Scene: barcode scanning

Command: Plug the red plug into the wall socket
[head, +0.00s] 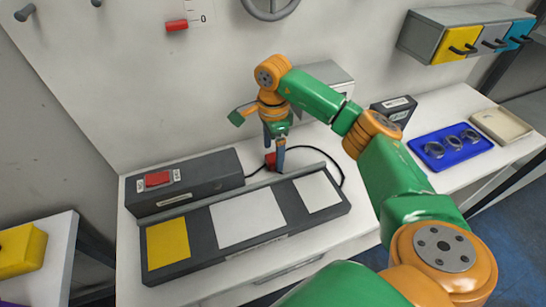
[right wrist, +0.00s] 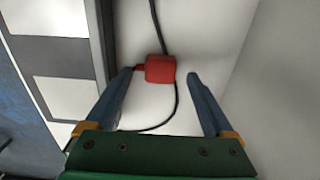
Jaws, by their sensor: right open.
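The red plug (head: 270,161) lies on the white tabletop behind the dark panel, with a black cable running from it. In the right wrist view the red plug (right wrist: 160,69) sits between the tips of my right gripper's fingers, with white table showing on both sides of it. My right gripper (head: 277,157) is open and points down over the plug. The gripper also shows in the right wrist view (right wrist: 160,78). I cannot make out the wall socket; the arm and gripper cover part of the wall there. My left gripper is not in view.
A dark panel (head: 292,209) with yellow and white squares lies in front, beside a black box with a red switch (head: 158,179). A grey box (head: 330,76) is on the wall behind my right arm. A blue tray (head: 462,158) stands at the right.

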